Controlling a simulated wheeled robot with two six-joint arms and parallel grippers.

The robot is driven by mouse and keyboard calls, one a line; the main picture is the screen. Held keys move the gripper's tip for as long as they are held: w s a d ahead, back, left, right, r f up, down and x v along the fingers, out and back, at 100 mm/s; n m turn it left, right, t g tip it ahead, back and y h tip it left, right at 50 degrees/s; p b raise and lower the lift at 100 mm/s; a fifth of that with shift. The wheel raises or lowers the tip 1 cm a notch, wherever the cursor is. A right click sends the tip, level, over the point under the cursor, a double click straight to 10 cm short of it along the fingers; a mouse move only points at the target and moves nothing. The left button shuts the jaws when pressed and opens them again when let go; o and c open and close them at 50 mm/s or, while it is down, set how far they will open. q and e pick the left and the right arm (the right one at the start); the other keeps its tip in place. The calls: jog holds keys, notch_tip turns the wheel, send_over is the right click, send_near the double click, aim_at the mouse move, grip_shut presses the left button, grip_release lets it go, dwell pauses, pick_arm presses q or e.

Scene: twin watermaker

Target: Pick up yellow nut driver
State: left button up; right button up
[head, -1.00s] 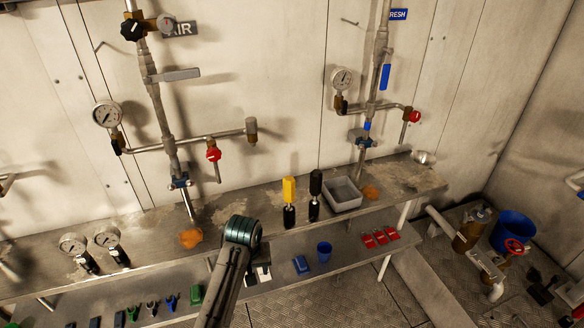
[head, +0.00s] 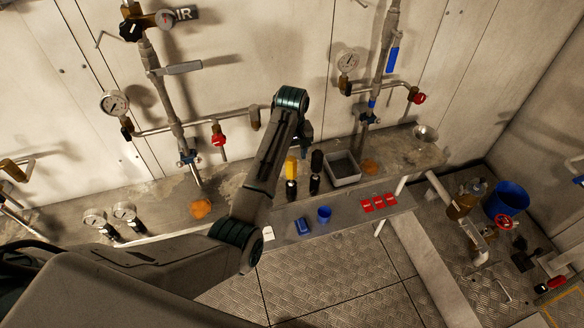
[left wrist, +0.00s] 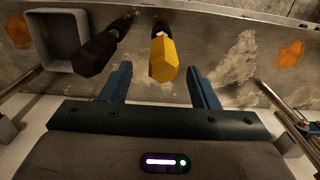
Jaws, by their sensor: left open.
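The yellow nut driver (head: 291,168) stands upright on the upper shelf, yellow handle up, in the head view. In the left wrist view its yellow handle (left wrist: 163,58) lies between and just beyond the finger tips. A black-handled driver (head: 316,161) stands just right of it; in the left wrist view the black handle (left wrist: 95,54) is outside the left-hand finger. My left gripper (left wrist: 157,72) is open and empty, its two blue fingers apart. In the head view my left gripper (head: 304,140) hangs above and near the drivers, partly hidden by my arm. My right gripper does not show.
A grey bin (head: 343,167) stands right of the black driver. Pipes with a red valve knob (head: 218,140) rise behind.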

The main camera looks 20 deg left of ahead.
aim_at(291, 167)
pick_arm(q)
jog(key=shift+s+f, duration=0.15)
jog(key=shift+s, duration=0.35)
jog(key=f+p, duration=0.2)
jog(key=f, duration=0.1)
jog(key=w+f+p, duration=0.1)
jog(key=f, duration=0.1)
jog(key=shift+s+a+f, duration=0.1)
jog(key=shift+f, duration=0.05)
jog(key=shift+s, duration=0.15)
jog(key=shift+c, duration=0.4)
jog(key=c, duration=0.9)
